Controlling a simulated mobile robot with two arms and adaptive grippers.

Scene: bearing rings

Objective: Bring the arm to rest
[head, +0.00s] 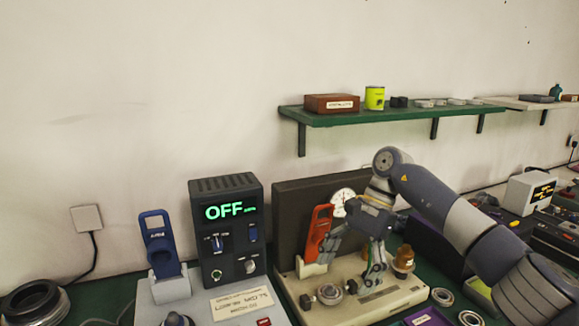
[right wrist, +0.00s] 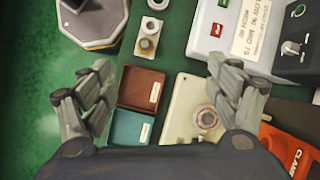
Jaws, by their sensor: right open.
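My right arm comes in from the right in the head view and reaches over the beige fixture (head: 385,302). My right gripper (head: 348,266) points down above the fixture, with its fingers apart. In the right wrist view the gripper (right wrist: 165,88) is open, with nothing held between its fingers. A metal ring (right wrist: 207,118) on the fixture lies toward the right finger in that view. My left gripper is not in view.
An orange clamp handle (head: 318,232) and a dial gauge (head: 342,200) stand close to the gripper. A dark unit (head: 228,235) reading OFF is to the left. Loose rings (head: 442,297) lie right of the fixture. A green shelf (head: 390,115) is on the wall.

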